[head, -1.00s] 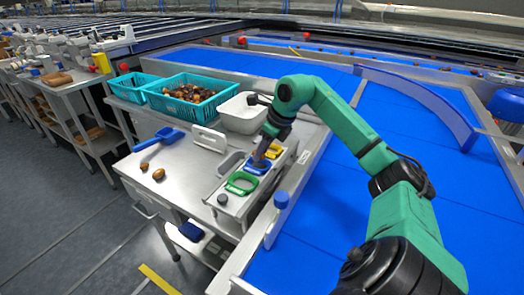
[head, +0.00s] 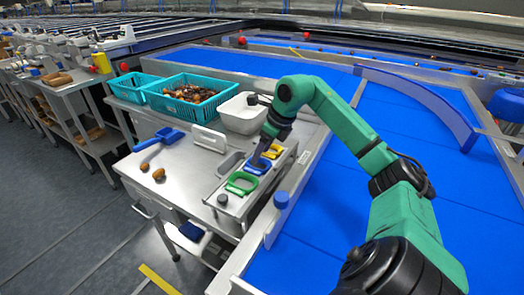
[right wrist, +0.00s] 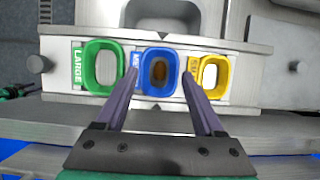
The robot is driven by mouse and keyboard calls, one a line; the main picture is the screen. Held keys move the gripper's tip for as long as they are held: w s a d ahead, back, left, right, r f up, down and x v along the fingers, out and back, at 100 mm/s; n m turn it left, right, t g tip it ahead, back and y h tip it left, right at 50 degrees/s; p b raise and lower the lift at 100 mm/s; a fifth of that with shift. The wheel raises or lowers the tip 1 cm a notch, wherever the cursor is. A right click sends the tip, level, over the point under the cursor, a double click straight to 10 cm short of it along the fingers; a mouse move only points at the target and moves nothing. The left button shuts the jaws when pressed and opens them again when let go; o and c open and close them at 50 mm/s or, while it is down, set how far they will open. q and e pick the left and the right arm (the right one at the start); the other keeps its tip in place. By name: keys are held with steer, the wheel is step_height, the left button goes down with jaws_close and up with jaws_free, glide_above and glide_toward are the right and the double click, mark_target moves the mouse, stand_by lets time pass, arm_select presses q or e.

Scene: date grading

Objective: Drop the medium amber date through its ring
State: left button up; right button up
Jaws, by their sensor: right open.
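The medium ring is the blue one (right wrist: 145,85), in the middle of the row between the green ring marked LARGE (right wrist: 85,65) and the yellow ring (right wrist: 222,75). An amber-brown date (right wrist: 158,72) shows inside the blue ring's opening, apart from both fingers; its depth is hard to judge. My right gripper (right wrist: 160,76) is open and empty, its fingers on either side of the blue ring. In the head view my right gripper (head: 262,157) is above the blue ring (head: 254,170) and partly hides it. My left gripper is not in view.
Two brown dates (head: 159,174) lie on the steel table, near a blue scoop (head: 168,134). A teal crate of dates (head: 175,108) and a white bin (head: 238,121) stand behind. The blue conveyor (head: 345,200) runs along the right.

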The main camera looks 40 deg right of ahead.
step_height(320, 180, up, 6)
steer(key=p, duration=0.5)
stand_by(0.6)
